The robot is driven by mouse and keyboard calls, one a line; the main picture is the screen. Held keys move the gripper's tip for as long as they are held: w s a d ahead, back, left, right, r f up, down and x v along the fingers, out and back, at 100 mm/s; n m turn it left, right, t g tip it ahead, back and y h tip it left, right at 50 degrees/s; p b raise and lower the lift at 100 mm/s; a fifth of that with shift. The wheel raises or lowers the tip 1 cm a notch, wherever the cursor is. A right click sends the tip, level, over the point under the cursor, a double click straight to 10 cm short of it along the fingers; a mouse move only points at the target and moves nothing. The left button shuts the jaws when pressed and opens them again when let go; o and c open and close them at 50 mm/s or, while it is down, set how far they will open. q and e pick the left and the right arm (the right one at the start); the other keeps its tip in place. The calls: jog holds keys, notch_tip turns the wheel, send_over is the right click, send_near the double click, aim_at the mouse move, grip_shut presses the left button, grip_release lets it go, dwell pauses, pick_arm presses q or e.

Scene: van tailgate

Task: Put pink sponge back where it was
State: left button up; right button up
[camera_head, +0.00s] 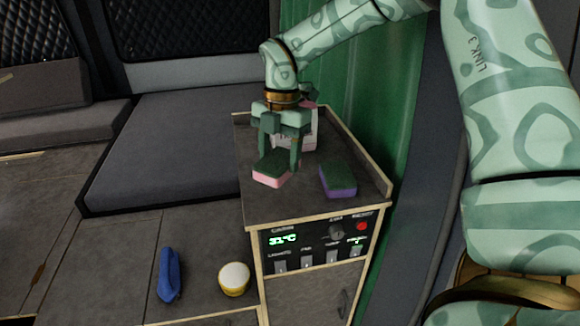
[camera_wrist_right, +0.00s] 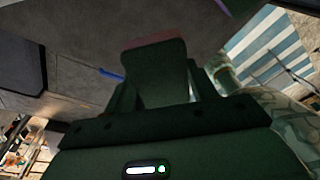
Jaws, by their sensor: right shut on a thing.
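The pink sponge (camera_head: 268,180), with a dark green top, is at the left front part of the cabinet top (camera_head: 300,203). My right gripper (camera_head: 279,160) comes down on it from above, with its fingers shut on it. I cannot tell whether the sponge rests on the top or hangs just above it. In the right wrist view the sponge (camera_wrist_right: 155,72) sits between the fingers, its green face toward the camera and a pink edge at the top. My left gripper is not in view.
A purple sponge with a green top (camera_head: 338,181) lies to the right. A white and pink object (camera_head: 309,130) stands behind my gripper, partly hidden. Below left are a blue object (camera_head: 169,275) and a yellow-white round container (camera_head: 234,279). A raised edge (camera_head: 362,158) borders the cabinet top.

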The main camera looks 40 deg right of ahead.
aim_at(287, 174)
jog(key=shift+s+d+f, duration=0.15)
jog(key=shift+d+f, duration=0.1)
jog(key=shift+f, duration=0.1)
jog(key=shift+s+f, duration=0.15)
jog(key=shift+s, duration=0.05)
jog(key=f, duration=0.1)
jog(key=f+p, duration=0.1)
jog(key=f, duration=0.1)
jog(key=shift+s+d+f, duration=0.2)
jog(key=shift+s, duration=0.2)
jog(key=shift+w+d+f, duration=0.15)
jog(key=shift+w+f, duration=0.1)
jog(key=shift+f, duration=0.05)
jog(key=o, duration=1.3)
jog(key=shift+s+r, duration=0.1)
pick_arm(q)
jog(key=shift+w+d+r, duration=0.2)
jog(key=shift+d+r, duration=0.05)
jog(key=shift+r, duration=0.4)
